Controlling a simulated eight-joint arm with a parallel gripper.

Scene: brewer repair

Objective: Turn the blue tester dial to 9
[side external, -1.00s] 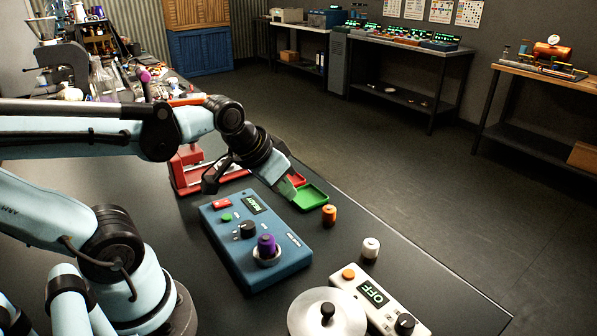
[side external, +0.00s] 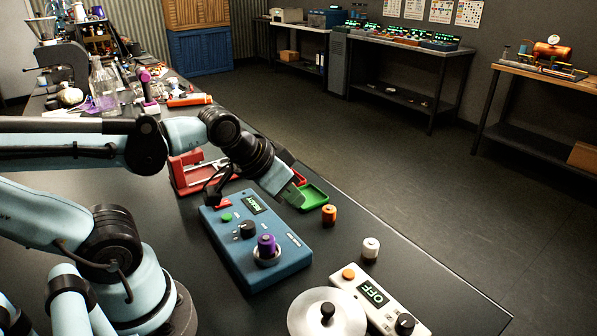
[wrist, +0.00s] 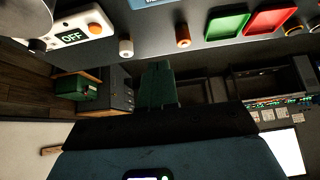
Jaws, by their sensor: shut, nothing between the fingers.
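The blue tester (side external: 255,240) lies on the dark bench, with a lit screen reading READY (side external: 254,204), a green button, a red part and a black dial (side external: 246,229). A purple-topped cylinder (side external: 267,246) stands in a pale ring on its near end. The dial's number marks are too small to read. My gripper (side external: 298,194) is shut and empty, above and beyond the tester's far right corner, close to the green tray (side external: 313,197). It is apart from the dial. In the wrist view my gripper (wrist: 158,85) shows green fingers, and only a sliver of the tester shows at the top edge.
An orange cylinder (side external: 329,214) and a white cylinder (side external: 370,248) stand right of the tester. A white device reading OFF (side external: 381,303) and a round silver lid (side external: 327,315) are at the front. A red stand (side external: 190,172) is behind the tester.

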